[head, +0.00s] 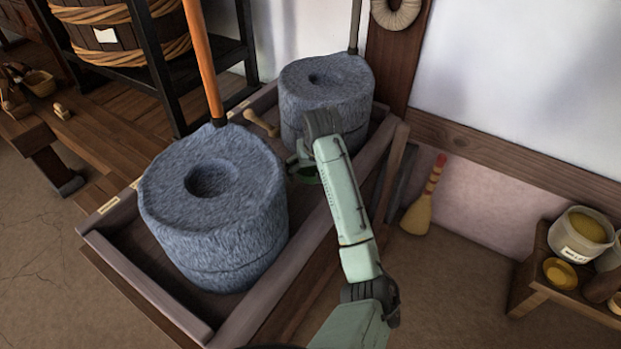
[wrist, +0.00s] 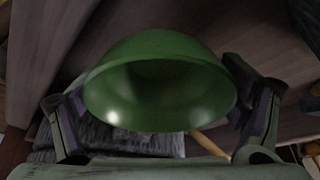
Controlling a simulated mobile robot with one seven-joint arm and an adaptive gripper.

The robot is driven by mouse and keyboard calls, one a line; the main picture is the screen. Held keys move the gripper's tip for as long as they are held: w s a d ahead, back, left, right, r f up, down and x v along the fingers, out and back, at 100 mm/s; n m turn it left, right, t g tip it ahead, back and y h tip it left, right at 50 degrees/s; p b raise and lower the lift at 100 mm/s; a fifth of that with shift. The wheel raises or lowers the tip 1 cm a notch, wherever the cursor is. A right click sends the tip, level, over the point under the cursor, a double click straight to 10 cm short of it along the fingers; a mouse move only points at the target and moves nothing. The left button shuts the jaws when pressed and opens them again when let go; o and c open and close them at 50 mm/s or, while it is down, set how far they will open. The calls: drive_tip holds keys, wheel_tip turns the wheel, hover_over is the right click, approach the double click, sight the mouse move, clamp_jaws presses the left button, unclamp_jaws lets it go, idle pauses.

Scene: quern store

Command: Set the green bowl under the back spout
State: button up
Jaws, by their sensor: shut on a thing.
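The green bowl (wrist: 160,85) fills the middle of the wrist view, held between the two fingers of my gripper (wrist: 162,108). My gripper is over the wooden trough, between the front quern (head: 215,210) and the back quern (head: 325,90), close to the back one's near side. Both querns are round grey stones with a hollow on top. I cannot make out the back spout; my arm and the stones cover that area.
The wooden trough (head: 150,290) has raised rims around both querns. An upright orange pole (head: 203,65) stands at the front quern. A small wooden tool (head: 261,124) lies between the stones. A brush (head: 420,205) leans by the wall; a low stand (head: 545,285) with tubs is at right.

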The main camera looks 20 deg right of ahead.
drive_tip(key=shift+f, duration=1.8)
drive_tip(key=shift+f, duration=0.1)
drive_tip(key=o, duration=1)
drive_tip(key=shift+o, duration=0.2)
drive_tip(key=p+v, duration=0.1)
drive_tip(key=v, duration=1.1)
drive_tip(key=shift+w, duration=0.1)
